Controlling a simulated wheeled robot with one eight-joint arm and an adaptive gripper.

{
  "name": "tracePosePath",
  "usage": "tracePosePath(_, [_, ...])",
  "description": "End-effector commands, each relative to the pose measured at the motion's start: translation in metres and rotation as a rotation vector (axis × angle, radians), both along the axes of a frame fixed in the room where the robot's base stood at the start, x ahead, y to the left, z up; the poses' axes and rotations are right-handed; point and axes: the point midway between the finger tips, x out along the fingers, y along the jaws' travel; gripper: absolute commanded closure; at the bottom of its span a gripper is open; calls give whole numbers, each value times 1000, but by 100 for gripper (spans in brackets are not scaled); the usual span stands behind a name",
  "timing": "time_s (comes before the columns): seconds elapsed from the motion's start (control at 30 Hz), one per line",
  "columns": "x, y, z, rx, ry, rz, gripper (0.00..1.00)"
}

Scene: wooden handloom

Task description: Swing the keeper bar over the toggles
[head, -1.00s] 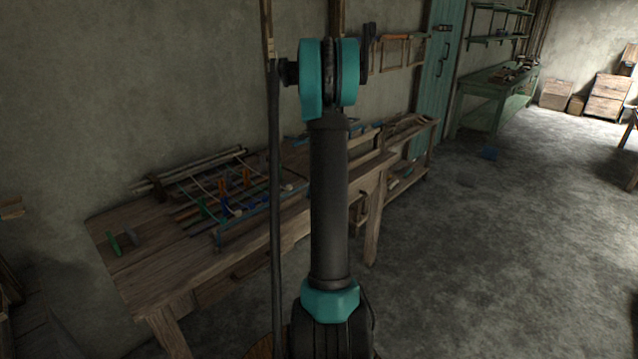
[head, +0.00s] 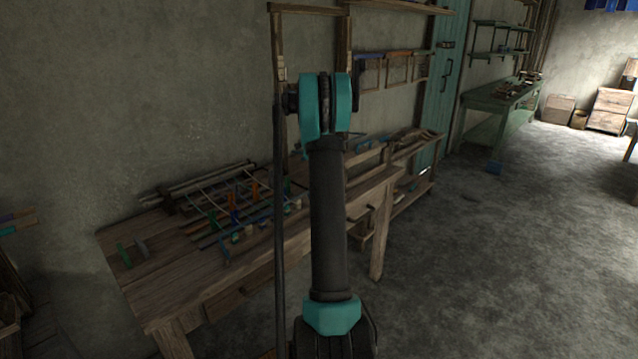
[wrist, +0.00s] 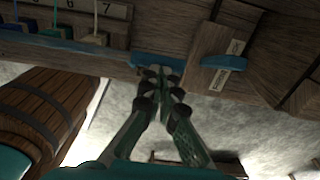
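The wooden handloom frame (head: 185,190) lies on the bench against the wall, with several upright coloured pieces, orange, green and blue, on it in the head view. In the wrist view, several small blocks with cords, one tan block (wrist: 97,40) among them, sit by a plate numbered 6 and 7 (wrist: 115,9). A blue piece (wrist: 158,60) lies on the wooden edge just beyond my fingertips; another blue piece (wrist: 223,62) crosses a pale label. I cannot tell which part is the keeper bar. My gripper (wrist: 162,76) has its fingertips together; no held object is clear. My arm hides part of the loom in the head view.
The wooden bench (head: 190,285) carries a green tool (head: 124,255) at its left end. A wooden barrel (wrist: 40,110) stands below the edge at left in the wrist view. Open floor (head: 480,260) lies right of the bench.

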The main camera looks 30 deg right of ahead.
Motion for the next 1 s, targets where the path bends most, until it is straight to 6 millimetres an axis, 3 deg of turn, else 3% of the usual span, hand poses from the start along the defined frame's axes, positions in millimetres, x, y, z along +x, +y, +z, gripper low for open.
tracePosePath(0.03, [16,9,-4,-4,1,14,100])
tracePosePath(0.2, [22,12,-8,-24,60,15,100])
tracePosePath(1.0, [19,9,-7,-39,101,12,100])
